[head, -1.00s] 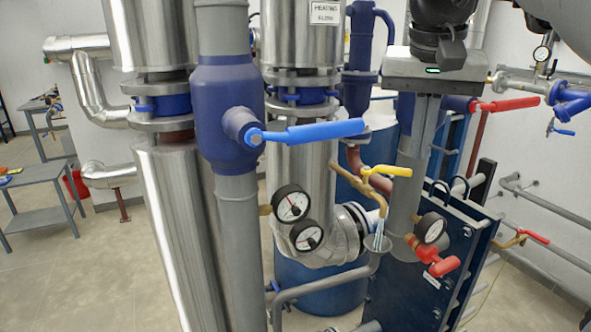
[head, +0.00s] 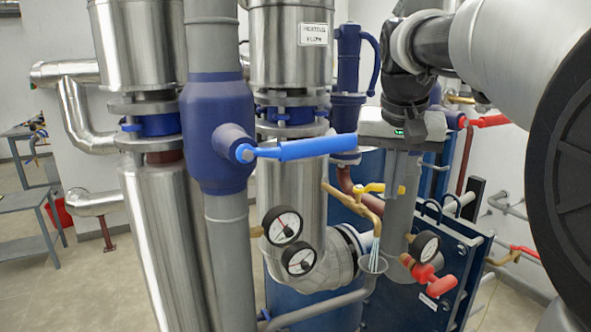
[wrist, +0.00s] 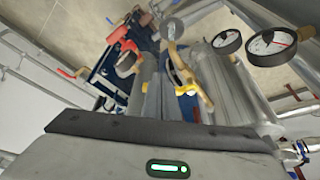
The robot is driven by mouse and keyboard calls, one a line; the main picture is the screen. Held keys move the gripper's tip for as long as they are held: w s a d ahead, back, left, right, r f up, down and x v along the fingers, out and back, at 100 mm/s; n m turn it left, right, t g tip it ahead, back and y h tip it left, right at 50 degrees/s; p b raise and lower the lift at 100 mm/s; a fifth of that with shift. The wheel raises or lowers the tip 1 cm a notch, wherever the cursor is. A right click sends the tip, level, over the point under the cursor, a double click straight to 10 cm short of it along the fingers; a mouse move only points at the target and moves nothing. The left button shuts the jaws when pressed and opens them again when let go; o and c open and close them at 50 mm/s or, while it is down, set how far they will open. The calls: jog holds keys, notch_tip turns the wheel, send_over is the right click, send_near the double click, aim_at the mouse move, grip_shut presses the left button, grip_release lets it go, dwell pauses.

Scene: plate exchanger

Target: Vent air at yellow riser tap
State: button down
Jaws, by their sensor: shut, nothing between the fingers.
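The yellow riser tap (head: 384,188) has a yellow lever on a brass body and spout (head: 352,202). The lever points right. Pale streaks of liquid (head: 376,245) run from the spout into a grey funnel (head: 373,263) below. My gripper (head: 397,188) points down, shut and empty, at the right end of the lever in the head view; I cannot tell if they touch. In the wrist view, my fingers (wrist: 157,88) show left of the yellow lever (wrist: 186,88), with the brass body beside it.
A blue-handled valve (head: 290,150) stands on the grey pipe at front left. Two pressure gauges (head: 283,224) sit left of the funnel. A red-handled valve (head: 430,281) and another gauge (head: 426,246) are at right, before the dark blue plate exchanger (head: 450,255).

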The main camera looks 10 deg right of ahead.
jog(key=shift+w+d+n+p, duration=0.2)
jog(key=shift+d+n+p, duration=0.1)
jog(key=shift+n, duration=0.2)
dwell(0.4)
jog(key=w+n+p, duration=0.1)
jog(key=w+d+n+y+p, duration=0.1)
jog(key=n, duration=0.1)
jog(key=n+y+p, duration=0.1)
jog(key=n, duration=0.1)
jog(key=shift+w+d+r, duration=0.1)
jog(key=shift+w+d, duration=0.3)
jog(key=shift+w+d+p, duration=0.15)
jog(key=shift+w+p, duration=0.5)
jog(key=shift+w, duration=0.15)
